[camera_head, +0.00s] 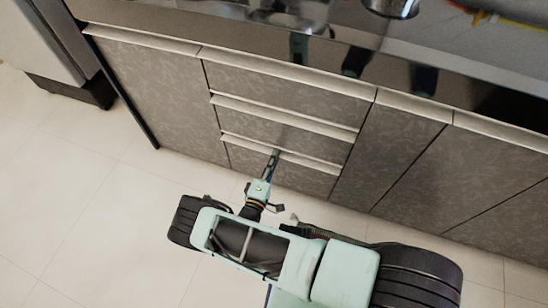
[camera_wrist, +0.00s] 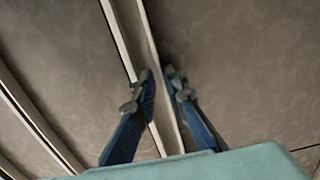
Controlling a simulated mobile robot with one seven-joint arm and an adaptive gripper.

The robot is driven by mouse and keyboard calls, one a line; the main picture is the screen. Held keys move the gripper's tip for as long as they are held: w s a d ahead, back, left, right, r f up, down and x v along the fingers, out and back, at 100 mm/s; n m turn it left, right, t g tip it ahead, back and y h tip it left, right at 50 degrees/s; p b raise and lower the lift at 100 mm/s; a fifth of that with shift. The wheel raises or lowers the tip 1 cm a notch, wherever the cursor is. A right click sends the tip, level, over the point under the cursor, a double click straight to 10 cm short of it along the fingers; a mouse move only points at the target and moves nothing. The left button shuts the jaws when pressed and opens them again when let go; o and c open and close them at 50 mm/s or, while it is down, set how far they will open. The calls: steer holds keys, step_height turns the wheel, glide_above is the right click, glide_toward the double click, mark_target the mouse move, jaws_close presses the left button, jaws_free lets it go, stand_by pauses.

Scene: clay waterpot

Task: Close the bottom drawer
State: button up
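The bottom drawer (camera_head: 302,178) is the lowest of a stack of grey patterned drawers in the cabinet. It has a pale strip handle (camera_head: 312,161) along its top edge. It looks flush or nearly flush in the head view; a small gap is hard to judge. My gripper (camera_head: 274,156) is at this handle, left of its middle. In the wrist view, the fingers of my gripper (camera_wrist: 160,76) are apart, on either side of a pale strip (camera_wrist: 153,60) of the drawer edge. I cannot tell whether they touch it. My arm hides part of the drawer front.
The middle drawer (camera_head: 270,128) and top drawer (camera_head: 270,84) are above and look shut. Cabinet doors (camera_head: 400,150) stand to the right, and another (camera_head: 160,95) to the left. A dark countertop (camera_head: 250,35) runs above. The tiled floor (camera_head: 90,210) is clear at the left.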

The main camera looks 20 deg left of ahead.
steer(key=s, duration=0.7)
steer(key=shift+s+a, duration=0.15)
steer(key=shift+a, duration=0.25)
steer(key=shift+f, duration=0.1)
